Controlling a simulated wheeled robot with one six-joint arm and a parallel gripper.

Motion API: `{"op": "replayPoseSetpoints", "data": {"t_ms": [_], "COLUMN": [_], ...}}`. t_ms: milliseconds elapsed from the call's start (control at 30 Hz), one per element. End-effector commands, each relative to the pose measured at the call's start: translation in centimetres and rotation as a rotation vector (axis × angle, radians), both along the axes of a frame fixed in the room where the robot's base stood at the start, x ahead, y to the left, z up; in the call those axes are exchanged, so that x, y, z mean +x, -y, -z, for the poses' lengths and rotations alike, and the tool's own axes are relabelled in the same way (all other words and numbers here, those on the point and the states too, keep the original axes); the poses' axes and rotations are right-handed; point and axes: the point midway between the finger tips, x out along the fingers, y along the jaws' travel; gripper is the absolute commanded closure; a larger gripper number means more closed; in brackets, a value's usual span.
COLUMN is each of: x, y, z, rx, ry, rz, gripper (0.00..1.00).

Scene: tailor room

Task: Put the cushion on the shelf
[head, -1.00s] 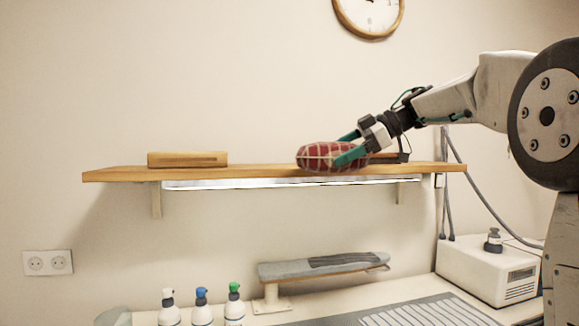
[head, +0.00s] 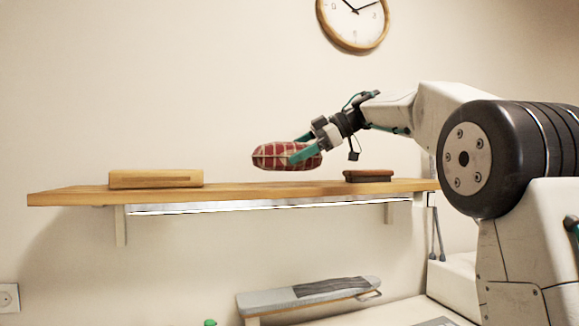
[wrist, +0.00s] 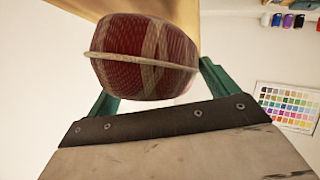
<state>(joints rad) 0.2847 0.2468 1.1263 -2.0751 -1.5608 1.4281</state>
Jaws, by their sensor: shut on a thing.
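The red cushion with pale cross lines (head: 272,155) is between the green fingers of my gripper (head: 304,150). In the head view it shows above the middle of the wooden shelf (head: 235,191), with a small gap under it in the picture. How far it is in front of the shelf I cannot tell. In the wrist view the cushion (wrist: 145,55) fills the space between the two fingers, and a pale piping band runs around it.
A light wooden block (head: 155,179) lies on the shelf's left part and a dark brown brush-like object (head: 368,176) on its right part. The shelf between them is clear. A small ironing board (head: 305,294) stands below. A clock (head: 353,20) hangs above.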

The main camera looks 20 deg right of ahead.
Motion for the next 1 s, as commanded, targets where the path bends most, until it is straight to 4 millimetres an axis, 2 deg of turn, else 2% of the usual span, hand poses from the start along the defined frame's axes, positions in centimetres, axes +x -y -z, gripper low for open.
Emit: {"op": "replayPoseSetpoints", "data": {"t_ms": [100,233,533,900,933,967,1000], "x": [1.9,2.8,2.8,2.8,2.9,2.9,2.9], "y": [-1.1,-1.5,-1.3,-1.3,-1.3,-1.3,-1.3], "z": [0.2,0.2,3.4,3.9,4.0,4.0,4.0], "rx": [0.000,0.001,0.002,0.001,0.000,0.000,0.000], "ry": [0.000,0.003,0.000,0.002,0.000,0.000,0.000], "rz": [-0.002,0.002,0.006,0.005,0.005,0.005,0.005], "gripper": [0.53,0.53,0.53,0.53,0.11,0.03,0.00]}}
